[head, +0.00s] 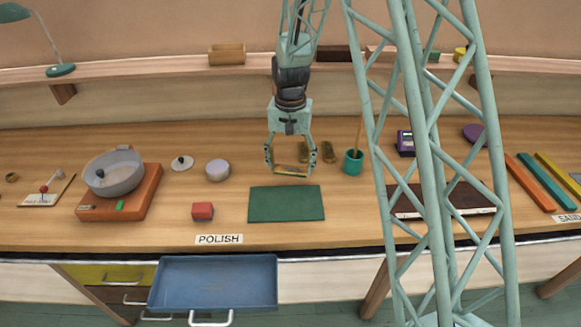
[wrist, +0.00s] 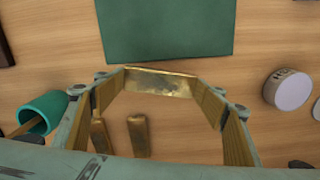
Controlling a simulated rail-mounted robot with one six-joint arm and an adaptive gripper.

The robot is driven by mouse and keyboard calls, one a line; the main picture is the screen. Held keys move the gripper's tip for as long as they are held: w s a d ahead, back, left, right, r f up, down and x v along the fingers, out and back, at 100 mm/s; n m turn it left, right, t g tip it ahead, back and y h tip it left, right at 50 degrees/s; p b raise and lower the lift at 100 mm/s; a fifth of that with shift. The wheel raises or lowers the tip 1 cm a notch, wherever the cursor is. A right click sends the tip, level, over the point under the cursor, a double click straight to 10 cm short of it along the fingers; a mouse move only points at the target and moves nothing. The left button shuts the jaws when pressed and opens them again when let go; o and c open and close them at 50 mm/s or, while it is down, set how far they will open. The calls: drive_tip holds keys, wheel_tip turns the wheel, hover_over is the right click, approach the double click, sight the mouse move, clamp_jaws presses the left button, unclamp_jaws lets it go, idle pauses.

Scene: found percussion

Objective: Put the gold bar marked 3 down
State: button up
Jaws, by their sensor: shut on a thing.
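My gripper (head: 291,172) is shut on a gold bar (head: 290,170), held crosswise between its fingertips. The held bar also shows in the wrist view (wrist: 160,82); no number is legible on it. Its height above the bench is hard to tell. In the head view it is just behind the green mat (head: 286,204). The mat is bare and fills the top middle of the wrist view (wrist: 165,30).
A teal cup (head: 352,162) with a stick in it stands right of my gripper. A round lilac tin (head: 217,170) and a red block (head: 202,211) are to the left. An open blue drawer (head: 214,280) juts out below the POLISH label (head: 219,239).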

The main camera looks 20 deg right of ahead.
drive_tip(key=n+b, duration=0.1)
drive_tip(key=n, duration=0.4)
drive_tip(key=shift+w+f, duration=0.1)
drive_tip(key=shift+w, duration=0.05)
